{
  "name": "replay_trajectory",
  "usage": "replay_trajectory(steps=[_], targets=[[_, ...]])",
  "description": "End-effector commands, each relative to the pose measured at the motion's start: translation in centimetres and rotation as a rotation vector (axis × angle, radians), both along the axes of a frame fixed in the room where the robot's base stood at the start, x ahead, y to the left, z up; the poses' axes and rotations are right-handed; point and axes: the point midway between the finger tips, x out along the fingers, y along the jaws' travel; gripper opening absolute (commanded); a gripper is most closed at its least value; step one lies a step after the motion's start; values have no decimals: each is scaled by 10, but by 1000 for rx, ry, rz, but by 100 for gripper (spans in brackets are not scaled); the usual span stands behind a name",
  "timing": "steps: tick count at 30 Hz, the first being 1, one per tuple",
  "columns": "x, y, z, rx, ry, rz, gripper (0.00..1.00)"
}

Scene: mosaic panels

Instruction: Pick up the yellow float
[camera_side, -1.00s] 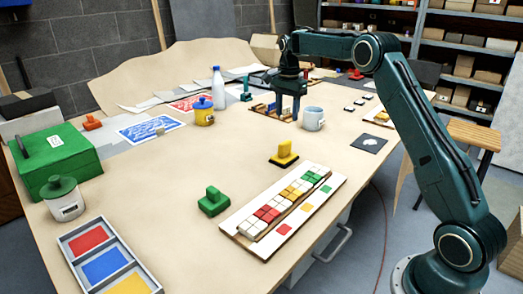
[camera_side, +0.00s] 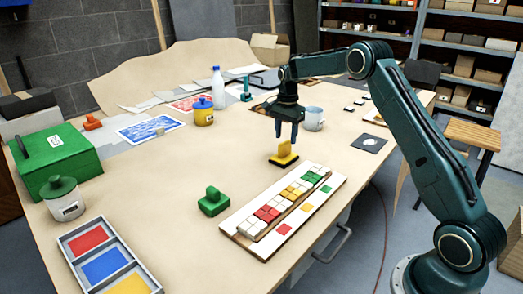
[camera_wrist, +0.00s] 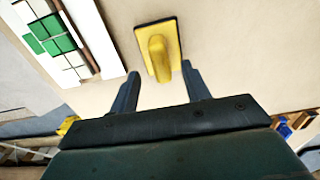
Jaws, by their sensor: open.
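The yellow float (camera_side: 284,154) stands upright on the table, a yellow handle on a flat base with a dark underside. My gripper (camera_side: 286,132) is open and empty, pointing down just above the float in the side view. In the wrist view the float (camera_wrist: 160,48) lies ahead of the two spread fingertips, apart from them.
A white mosaic panel (camera_side: 235,222) with red, yellow, green and white tiles lies in front of the float. A green float (camera_side: 213,202) stands to its left. Bare table lies left of the yellow float.

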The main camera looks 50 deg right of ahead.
Motion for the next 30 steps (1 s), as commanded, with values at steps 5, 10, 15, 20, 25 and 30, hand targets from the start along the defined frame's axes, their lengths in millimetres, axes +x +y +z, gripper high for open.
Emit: replay_trajectory(steps=[5,10,15,20,25,30], targets=[[0,0,-2,0,0,0,47],[0,0,-8,1,2,0,47],[1,1,-25,1,3,0,47],[1,2,-44,1,3,0,47],[1,2,-53,0,1,0,47],[1,2,-53,0,0,0,47]])
